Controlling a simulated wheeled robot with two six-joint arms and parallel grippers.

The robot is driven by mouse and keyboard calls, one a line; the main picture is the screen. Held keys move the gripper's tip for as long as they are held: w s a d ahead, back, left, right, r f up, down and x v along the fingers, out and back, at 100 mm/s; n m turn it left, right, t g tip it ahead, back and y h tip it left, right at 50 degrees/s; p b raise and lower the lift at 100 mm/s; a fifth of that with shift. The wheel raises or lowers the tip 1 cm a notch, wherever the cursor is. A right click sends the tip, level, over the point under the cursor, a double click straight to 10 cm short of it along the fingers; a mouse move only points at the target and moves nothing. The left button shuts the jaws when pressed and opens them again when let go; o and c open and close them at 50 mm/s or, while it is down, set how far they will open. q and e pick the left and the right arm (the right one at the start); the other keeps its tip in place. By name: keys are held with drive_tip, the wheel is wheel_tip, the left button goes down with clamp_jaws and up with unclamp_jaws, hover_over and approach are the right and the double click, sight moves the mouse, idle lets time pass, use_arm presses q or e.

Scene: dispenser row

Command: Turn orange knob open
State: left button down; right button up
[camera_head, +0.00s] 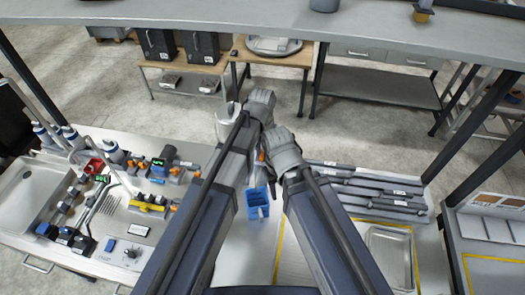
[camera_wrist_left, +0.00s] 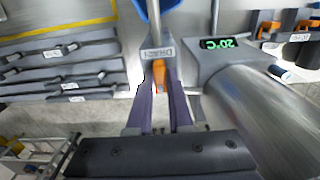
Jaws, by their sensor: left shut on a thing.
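The orange knob (camera_wrist_left: 160,72) sits on a grey dispenser body (camera_wrist_left: 159,50) with a small label, which I see in the left wrist view. My left gripper (camera_wrist_left: 160,84) has its two purple fingers on either side of the knob and is shut on it. In the head view a small orange spot (camera_head: 262,156) shows between my forearms, and most of the dispenser is hidden. My right arm comes in from the lower right in the head view, with its wrist beside the left one; its fingers are hidden.
A blue container (camera_head: 257,204) stands below the dispenser. A grey box with a green 20°C display (camera_wrist_left: 218,44) and a big metal cylinder (camera_wrist_left: 265,112) are close by. Several dark bars (camera_head: 370,190) lie at right. Valves and fittings (camera_head: 150,205) crowd the left bench.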

sight(262, 154)
idle(0.5)
use_arm(q)
drive_tip(key=c, duration=0.8)
unclamp_jaws()
wheel_tip(262, 154, up, 8)
drive_tip(key=p, duration=0.8)
drive_tip(key=shift+f, duration=0.1)
drive_tip(key=shift+s+f, duration=0.1)
